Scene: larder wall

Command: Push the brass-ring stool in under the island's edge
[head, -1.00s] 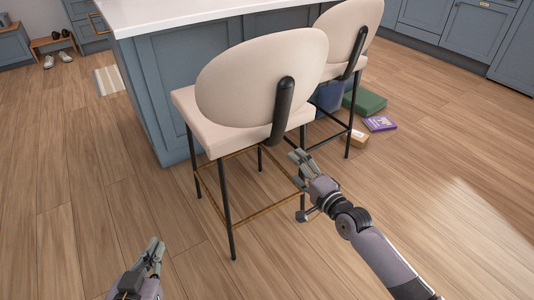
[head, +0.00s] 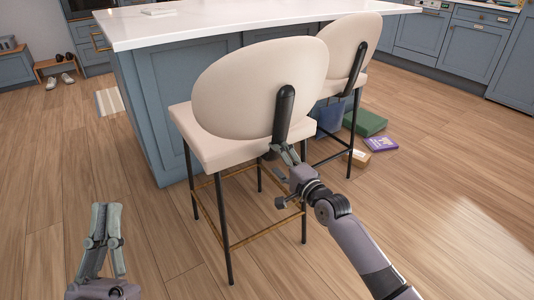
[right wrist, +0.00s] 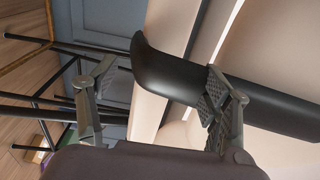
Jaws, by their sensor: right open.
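The brass-ring stool (head: 207,150) stands upright in front of the island (head: 172,85), with a cream seat and round back, black legs and a brass foot ring (head: 257,236). Part of its seat lies outside the island's edge. My right gripper (head: 287,153) is open at the rear of the stool, just below its black back post (head: 284,112). In the right wrist view, the post (right wrist: 170,70) runs past the fingers and one finger overlaps it; I cannot tell if they touch. My left gripper (head: 106,208) is empty, its fingertips together, above the floor at lower left.
A second cream stool (head: 345,50) stands close to the right, with a black footrest.

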